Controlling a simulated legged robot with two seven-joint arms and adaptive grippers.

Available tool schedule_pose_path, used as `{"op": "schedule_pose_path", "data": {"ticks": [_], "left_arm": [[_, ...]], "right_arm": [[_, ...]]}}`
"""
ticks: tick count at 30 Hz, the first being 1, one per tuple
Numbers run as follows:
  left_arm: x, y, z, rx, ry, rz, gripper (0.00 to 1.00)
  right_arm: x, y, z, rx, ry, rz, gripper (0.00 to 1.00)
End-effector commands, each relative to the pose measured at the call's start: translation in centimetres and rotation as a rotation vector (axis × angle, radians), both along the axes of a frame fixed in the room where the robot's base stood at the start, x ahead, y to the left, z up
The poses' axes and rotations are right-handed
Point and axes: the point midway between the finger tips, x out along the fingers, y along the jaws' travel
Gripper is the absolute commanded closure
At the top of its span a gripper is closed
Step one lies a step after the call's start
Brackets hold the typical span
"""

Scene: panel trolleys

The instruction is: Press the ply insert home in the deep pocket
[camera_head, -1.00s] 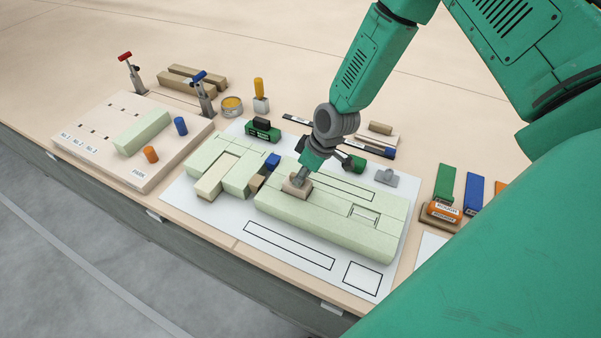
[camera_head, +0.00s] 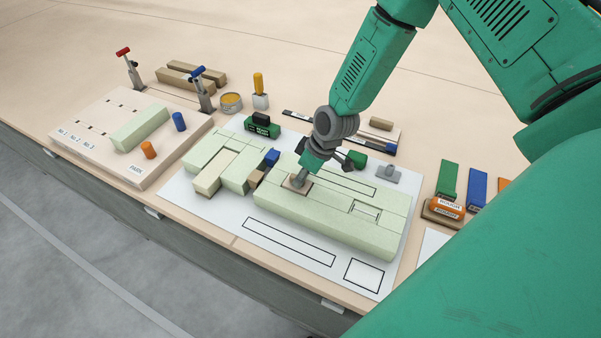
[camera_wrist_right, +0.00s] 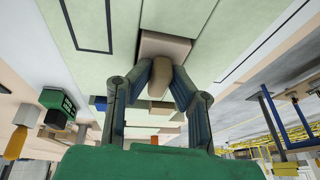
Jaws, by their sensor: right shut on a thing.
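The pale green foam block (camera_head: 330,222) lies on a white sheet and has a pocket near its left end. The tan ply insert (camera_head: 291,186) sits in this pocket, its top low against the block's surface; whether it is fully seated I cannot tell. My right gripper (camera_head: 301,178) points down and is shut on the insert. In the right wrist view the fingers (camera_wrist_right: 160,78) close on a narrow tan part in front of the wider insert (camera_wrist_right: 165,46). The fingers partly hide the pocket. My left gripper is not in view.
A second green foam part (camera_head: 226,165) lies left of the block, with a blue piece (camera_head: 271,158) between them. A pale board (camera_head: 95,140) with pegs stands further left. Green and dark tools (camera_head: 262,126) lie behind. The white sheet (camera_head: 285,262) is clear in front.

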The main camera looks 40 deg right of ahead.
Motion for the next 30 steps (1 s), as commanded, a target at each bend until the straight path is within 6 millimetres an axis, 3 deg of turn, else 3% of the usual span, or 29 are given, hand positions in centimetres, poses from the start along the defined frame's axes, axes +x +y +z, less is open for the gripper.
{"op": "schedule_pose_path", "data": {"ticks": [6,7,8,9,19,30], "left_arm": [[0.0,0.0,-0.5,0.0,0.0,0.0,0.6],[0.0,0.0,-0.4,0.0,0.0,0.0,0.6],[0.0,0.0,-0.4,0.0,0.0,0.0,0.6],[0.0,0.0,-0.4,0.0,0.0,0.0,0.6],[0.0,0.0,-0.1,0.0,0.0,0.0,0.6],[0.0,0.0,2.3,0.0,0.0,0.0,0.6]], "right_arm": [[0.0,0.0,-0.6,0.0,0.0,0.0,1.0],[0.0,0.0,-0.6,0.0,-0.001,0.0,0.74],[0.0,0.0,-0.5,0.0,-0.001,0.0,0.63],[0.0,0.0,-0.5,0.0,0.0,0.0,0.6],[-0.1,-0.1,-0.3,0.0,0.0,0.0,0.6],[-0.7,-0.7,2.4,0.0,0.0,-0.001,0.6]]}}
